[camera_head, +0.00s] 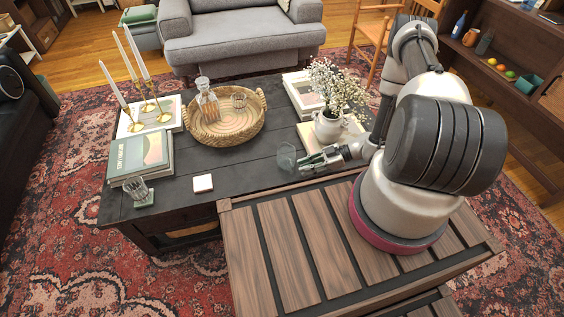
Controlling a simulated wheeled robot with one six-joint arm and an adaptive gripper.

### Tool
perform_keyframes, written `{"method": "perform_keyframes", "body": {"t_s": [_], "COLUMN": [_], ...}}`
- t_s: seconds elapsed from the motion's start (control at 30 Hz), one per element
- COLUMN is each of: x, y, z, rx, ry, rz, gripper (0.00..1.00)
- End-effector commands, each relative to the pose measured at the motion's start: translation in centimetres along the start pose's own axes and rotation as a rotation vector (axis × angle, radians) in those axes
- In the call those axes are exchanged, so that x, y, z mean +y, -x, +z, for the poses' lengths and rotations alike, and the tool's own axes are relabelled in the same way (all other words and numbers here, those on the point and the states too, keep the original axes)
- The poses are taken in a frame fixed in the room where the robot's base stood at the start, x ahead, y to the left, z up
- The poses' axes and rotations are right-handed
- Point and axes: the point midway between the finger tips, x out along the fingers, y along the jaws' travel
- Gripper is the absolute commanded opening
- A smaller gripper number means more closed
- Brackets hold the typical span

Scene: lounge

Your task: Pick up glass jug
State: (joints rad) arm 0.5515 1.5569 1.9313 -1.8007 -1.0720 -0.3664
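A clear, rounded glass vessel (287,157), which looks like the glass jug, is at the front right of the dark coffee table, just left of my gripper's tips. My gripper (305,162) reaches in low from the right and points left at it. The fingers are small and partly overlap the glass, so I cannot tell whether they touch it or how far apart they are. A stoppered glass decanter (207,100) with an amber lower part stands farther off, in the round wicker tray (254,128).
A vase of white flowers (328,128) stands close behind my gripper. Books (141,157), candlesticks (139,127), a drinking glass (138,191) and a white coaster (203,183) occupy the left. The front middle of the table (240,165) is clear. A grey armchair (243,45) stands behind.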

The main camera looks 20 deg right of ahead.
Motion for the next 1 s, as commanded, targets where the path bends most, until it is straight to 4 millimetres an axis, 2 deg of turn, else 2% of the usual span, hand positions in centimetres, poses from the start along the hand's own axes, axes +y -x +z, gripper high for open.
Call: {"method": "perform_keyframes", "body": {"t_s": [0.3, 0.4, 0.67, 0.77, 0.8, 1.0], "x": [-0.1, -0.1, 0.0, 0.0, 0.0, 0.0], "y": [-4.8, -5.8, -6.0, -6.0, -6.0, -6.0], "z": [0.0, 0.0, 0.0, 0.0, 0.0, 0.0], "rx": [0.000, -0.001, -0.001, -0.001, -0.001, -0.001], "ry": [0.000, 0.001, 0.000, 0.000, 0.000, 0.000], "rz": [-0.005, -0.004, 0.000, 0.000, 0.000, 0.000], "gripper": [0.21, 0.21, 0.21, 0.03, 0.00, 0.00]}}
